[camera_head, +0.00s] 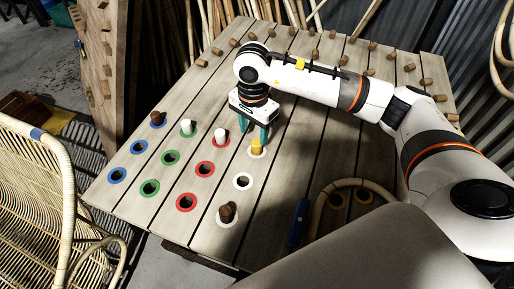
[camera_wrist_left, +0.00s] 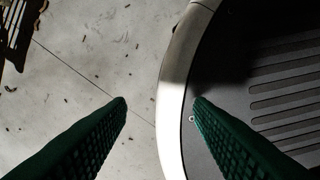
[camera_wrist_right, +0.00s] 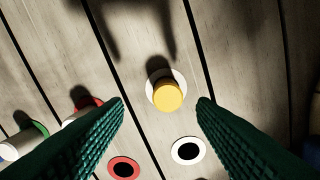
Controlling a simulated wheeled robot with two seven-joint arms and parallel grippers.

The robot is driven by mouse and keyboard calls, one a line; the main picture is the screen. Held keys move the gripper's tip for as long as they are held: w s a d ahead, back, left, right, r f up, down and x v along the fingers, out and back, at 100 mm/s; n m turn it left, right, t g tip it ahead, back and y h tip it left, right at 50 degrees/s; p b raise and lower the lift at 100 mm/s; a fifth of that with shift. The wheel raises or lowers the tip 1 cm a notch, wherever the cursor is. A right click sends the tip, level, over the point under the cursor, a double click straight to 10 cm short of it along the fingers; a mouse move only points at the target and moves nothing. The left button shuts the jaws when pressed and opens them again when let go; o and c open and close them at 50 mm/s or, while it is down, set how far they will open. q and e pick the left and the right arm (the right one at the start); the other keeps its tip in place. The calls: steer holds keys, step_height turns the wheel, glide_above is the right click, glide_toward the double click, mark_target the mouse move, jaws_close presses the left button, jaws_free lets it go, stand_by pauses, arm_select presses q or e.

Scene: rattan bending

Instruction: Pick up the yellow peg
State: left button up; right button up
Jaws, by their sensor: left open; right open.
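The yellow peg (camera_head: 256,147) stands upright in a white-ringed hole on the wooden table (camera_head: 315,150). It also shows in the right wrist view (camera_wrist_right: 168,96), between and just beyond the fingertips. My right gripper (camera_head: 255,132) is open and points down over the peg, its fingers on either side in the head view. In the right wrist view the fingers (camera_wrist_right: 160,100) do not touch the peg. My left gripper (camera_wrist_left: 160,100) is open and empty above the concrete floor, beside a rounded dark base with a white rim. It is not in the head view.
White pegs (camera_head: 220,135) and brown pegs (camera_head: 228,212) stand in other ringed holes. Empty blue, green, red and white rings lie around them. A bent rattan piece (camera_head: 350,184) and a blue-handled tool (camera_head: 299,222) lie at the front right. A rattan chair (camera_head: 40,190) stands left.

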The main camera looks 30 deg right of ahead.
mark_target(256, 142)
steer(key=f, duration=0.4)
steer(key=shift+s+d+f+p, duration=0.2)
steer(key=shift+s+f+p, duration=0.05)
steer(key=shift+s+p, duration=0.15)
steer(key=shift+w+f, duration=0.1)
steer(key=shift+f, duration=0.2)
steer(key=shift+c, duration=0.5)
steer(key=c, duration=1)
